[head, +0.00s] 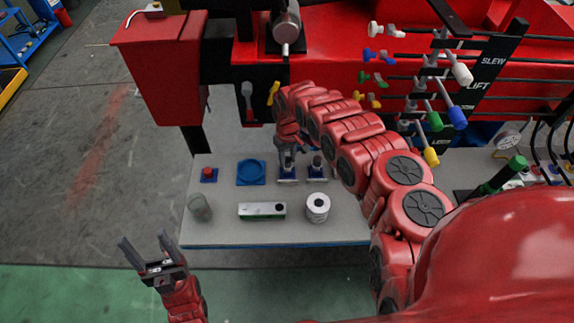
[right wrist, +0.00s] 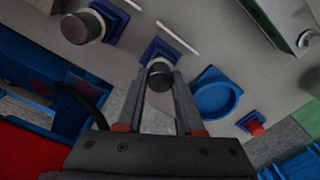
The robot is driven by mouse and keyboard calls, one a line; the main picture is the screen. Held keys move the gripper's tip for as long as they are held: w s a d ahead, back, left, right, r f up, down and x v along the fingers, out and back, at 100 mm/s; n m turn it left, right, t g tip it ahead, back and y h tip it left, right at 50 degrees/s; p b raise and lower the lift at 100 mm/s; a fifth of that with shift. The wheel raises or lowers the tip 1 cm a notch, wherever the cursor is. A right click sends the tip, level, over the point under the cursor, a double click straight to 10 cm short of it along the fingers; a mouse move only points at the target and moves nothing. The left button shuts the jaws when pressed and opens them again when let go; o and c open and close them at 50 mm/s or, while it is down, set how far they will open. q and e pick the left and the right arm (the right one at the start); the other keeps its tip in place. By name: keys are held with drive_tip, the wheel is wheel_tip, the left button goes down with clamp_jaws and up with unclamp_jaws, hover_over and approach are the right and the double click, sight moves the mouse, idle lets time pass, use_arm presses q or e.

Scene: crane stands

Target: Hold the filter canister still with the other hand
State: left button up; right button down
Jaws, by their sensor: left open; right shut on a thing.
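My right gripper (head: 287,150) reaches down over the table. In the right wrist view its fingers (right wrist: 162,82) are shut on a dark-topped cylinder (right wrist: 160,73), which I take to be the filter canister; it stands on a square blue base (right wrist: 159,50). In the head view the gripper mostly hides it. A similar dark-capped cylinder (head: 316,165) on a blue base stands just to its right, and it also shows in the right wrist view (right wrist: 82,27). My left gripper (head: 148,252) is open and empty, in front of the table's left corner, well apart from the canister.
The grey table (head: 225,232) also holds a blue round dish (head: 251,172), a red knob on a blue base (head: 209,174), a clear cup (head: 199,208), a silver-and-green block (head: 262,210) and a white roll (head: 317,206). Red crane parts with levers (head: 440,95) stand behind.

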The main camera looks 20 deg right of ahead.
drive_tip(key=shift+r, duration=0.1)
drive_tip(key=shift+r+p, duration=2.3)
drive_tip(key=shift+r, duration=0.65)
